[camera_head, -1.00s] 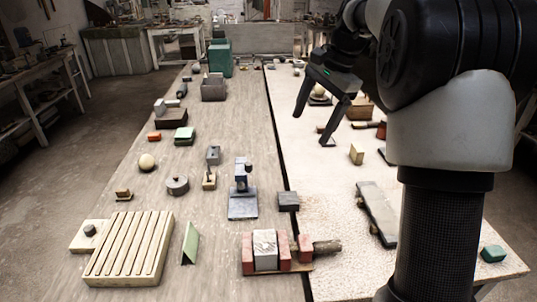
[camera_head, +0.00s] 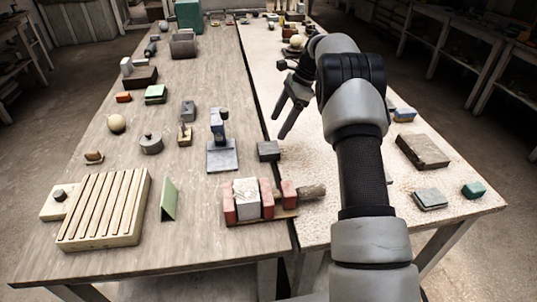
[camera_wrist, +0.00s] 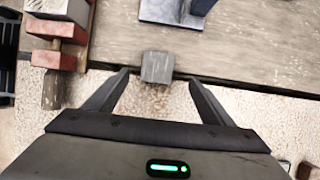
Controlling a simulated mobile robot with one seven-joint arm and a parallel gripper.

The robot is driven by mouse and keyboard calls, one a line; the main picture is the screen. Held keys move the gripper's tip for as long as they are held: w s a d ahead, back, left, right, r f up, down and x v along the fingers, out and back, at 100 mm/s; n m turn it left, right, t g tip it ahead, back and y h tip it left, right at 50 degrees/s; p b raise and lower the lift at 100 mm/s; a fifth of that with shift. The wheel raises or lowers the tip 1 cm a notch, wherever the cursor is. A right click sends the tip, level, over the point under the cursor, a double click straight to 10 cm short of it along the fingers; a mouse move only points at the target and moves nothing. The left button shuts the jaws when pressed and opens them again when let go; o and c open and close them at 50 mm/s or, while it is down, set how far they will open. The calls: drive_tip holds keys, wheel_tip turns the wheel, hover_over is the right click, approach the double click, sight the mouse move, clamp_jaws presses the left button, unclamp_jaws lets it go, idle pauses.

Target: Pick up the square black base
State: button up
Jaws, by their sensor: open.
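A small dark grey, square block (camera_head: 268,151), which fits the square black base, sits by the dark seam between the grey wooden tabletop and the pale speckled one. In the wrist view it shows as a grey block (camera_wrist: 157,67), ahead of my gripper and between the lines of its fingers. My gripper (camera_head: 278,127) is open and empty, with its fingers pointing down, just behind and right of the block in the head view. The gap between fingertips and block looks small, but their height above the table is hard to tell.
A blue-grey stand (camera_head: 221,156) is left of the block. Red blocks with a white marbled block (camera_head: 246,198) and a rough cylinder (camera_head: 312,192) lie in front. A slatted wooden tray (camera_head: 104,210) is at front left. The pale surface right of the block is clear.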

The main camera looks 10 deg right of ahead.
sight(268, 147)
drive_tip(key=x, duration=0.7)
drive_tip(key=b+x, duration=0.1)
drive_tip(key=x, duration=0.1)
drive_tip(key=shift+s+d+f, duration=0.25)
drive_tip(key=c, duration=1.4)
drive_tip(key=shift+r, duration=0.45)
drive_tip(key=shift+c, duration=0.9)
wheel_tip(268, 147, up, 9)
drive_tip(key=p, duration=0.2)
drive_tip(key=s+r+n+g+h+p, duration=0.2)
drive_tip(key=s+n+p, duration=0.3)
drive_tip(key=s+n, duration=0.4)
drive_tip(key=s+r+n+g+h+p, duration=0.2)
drive_tip(key=s+n+p, duration=0.3)
drive_tip(key=s+n, duration=0.4)
drive_tip(key=s, duration=0.5)
drive_tip(key=shift+g+h+p, duration=0.3)
drive_tip(key=shift+g+h, duration=0.1)
